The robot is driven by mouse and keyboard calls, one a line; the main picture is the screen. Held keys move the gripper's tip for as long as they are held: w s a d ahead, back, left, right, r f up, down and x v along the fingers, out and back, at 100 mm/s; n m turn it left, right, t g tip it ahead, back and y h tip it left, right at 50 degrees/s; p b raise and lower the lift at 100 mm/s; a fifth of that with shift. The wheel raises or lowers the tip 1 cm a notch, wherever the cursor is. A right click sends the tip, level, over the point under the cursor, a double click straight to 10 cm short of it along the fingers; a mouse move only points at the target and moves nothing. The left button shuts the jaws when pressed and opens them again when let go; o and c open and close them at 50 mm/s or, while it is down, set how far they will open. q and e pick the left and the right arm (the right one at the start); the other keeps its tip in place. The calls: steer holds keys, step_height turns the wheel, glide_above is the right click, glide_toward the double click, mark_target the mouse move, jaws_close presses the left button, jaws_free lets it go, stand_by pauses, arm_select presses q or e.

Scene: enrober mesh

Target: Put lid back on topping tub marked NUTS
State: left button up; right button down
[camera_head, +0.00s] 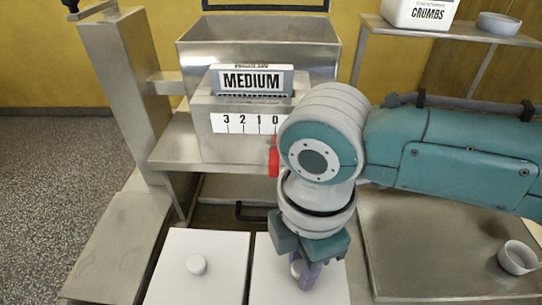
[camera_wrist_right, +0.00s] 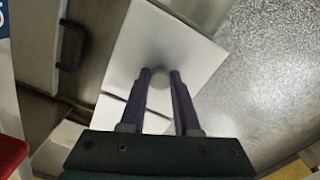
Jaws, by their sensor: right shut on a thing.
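My right gripper (camera_head: 308,272) is shut on the round knob (camera_wrist_right: 160,79) of a white square lid (camera_head: 328,290), at the lower middle of the head view. The same lid (camera_wrist_right: 183,40) fills the upper middle of the right wrist view, with one purple finger on each side of its knob. A second white lid (camera_head: 215,245) with a round knob lies just to the left, a narrow gap apart. No NUTS mark shows, and I cannot tell whether the held lid rests on a tub or hangs above one. My left gripper is out of view.
A steel machine with a MEDIUM sign (camera_head: 252,80) and a red part (camera_head: 274,160) stands behind. A steel tray (camera_head: 430,235) with a small white cup (camera_head: 518,257) is at the right. A CRUMBS tub (camera_head: 420,13) stands on a shelf (camera_head: 460,33) at the back right.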

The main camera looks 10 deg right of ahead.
stand_by(0.4)
steer(key=shift+c, duration=0.3)
jaws_free()
steer(key=shift+r, duration=0.1)
step_height(320, 180, up, 3)
steer(key=p, duration=0.3)
steer(key=shift+f, duration=0.2)
step_height(320, 180, up, 4)
steer(key=p, duration=0.4)
steer(key=shift+r+p, duration=0.15)
steer(key=shift+p, duration=0.15)
